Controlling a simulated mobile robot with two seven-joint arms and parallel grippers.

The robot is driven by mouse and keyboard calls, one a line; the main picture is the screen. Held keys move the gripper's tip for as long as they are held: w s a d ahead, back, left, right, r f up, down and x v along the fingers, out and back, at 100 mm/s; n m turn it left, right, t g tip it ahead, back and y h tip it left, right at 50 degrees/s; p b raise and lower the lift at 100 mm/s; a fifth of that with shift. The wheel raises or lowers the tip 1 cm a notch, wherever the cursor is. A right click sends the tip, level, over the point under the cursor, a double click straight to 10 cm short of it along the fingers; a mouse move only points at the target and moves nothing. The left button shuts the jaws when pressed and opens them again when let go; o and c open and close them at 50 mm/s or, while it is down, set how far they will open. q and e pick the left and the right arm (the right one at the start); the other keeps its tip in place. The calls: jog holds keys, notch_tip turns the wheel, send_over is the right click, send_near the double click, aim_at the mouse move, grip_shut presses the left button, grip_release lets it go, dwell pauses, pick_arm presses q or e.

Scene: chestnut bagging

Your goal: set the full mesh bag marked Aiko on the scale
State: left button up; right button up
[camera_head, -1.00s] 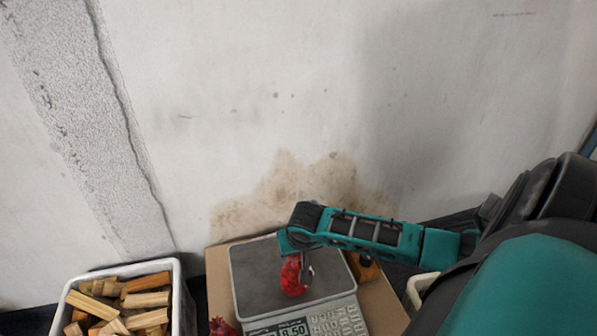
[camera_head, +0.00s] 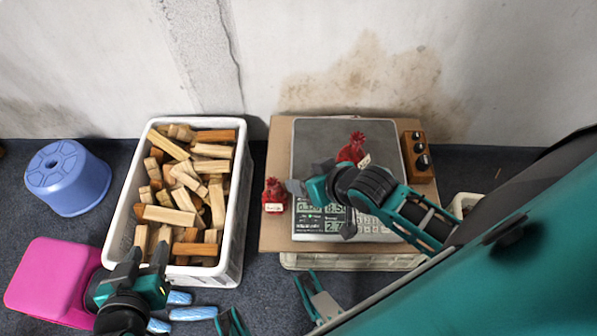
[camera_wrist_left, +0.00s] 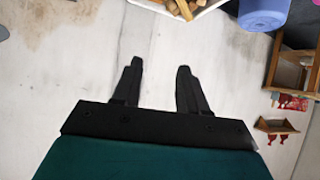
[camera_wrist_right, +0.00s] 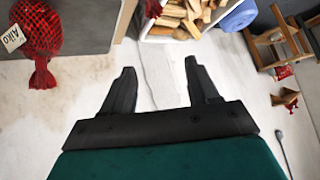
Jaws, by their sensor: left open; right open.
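A full red mesh bag (camera_head: 350,150) with a white tag rests on the grey plate of the scale (camera_head: 315,140). The right wrist view shows a red bag (camera_wrist_right: 42,35) with a tag reading Aiko at upper left, beside the jaws, not between them. My right gripper (camera_head: 297,188) is open and empty, in front of the bag and over the scale's left front. It partly hides the scale's display and keys. My left gripper (camera_head: 147,256) is open and empty at the front of the wood crate; its jaws also show in the left wrist view (camera_wrist_left: 160,75).
Another red tagged bag (camera_head: 275,192) stands on the cardboard (camera_head: 277,235) left of the scale. A wooden block with dark knobs (camera_head: 415,170) is right of it. The white crate (camera_head: 240,200) holds wood pieces. A blue stool (camera_head: 70,178) and pink stool (camera_head: 50,280) stand left.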

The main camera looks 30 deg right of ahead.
jog(key=s+a+r+n+t, duration=0.2)
jog(key=a+r, duration=0.1)
jog(key=shift+a, duration=0.25)
